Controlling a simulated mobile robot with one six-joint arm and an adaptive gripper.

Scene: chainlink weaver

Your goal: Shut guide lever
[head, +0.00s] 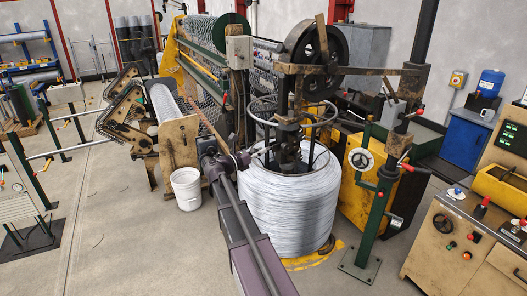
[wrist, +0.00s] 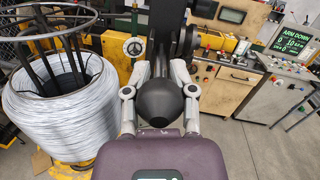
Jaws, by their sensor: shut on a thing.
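In the wrist view my gripper (wrist: 160,88) has its two grey fingers closed around the sides of a large black round knob (wrist: 160,104). A green stand (head: 375,225) with a handwheel (head: 361,159) and red-tipped handles stands right of the coil.
The wire coil also shows at the left of the wrist view (wrist: 62,110). A control cabinet (head: 450,245) with buttons stands at the right. A screen (wrist: 294,38) reads "ARM DOWN". A white bucket (head: 187,189) stands left of the coil. The left floor has open room.

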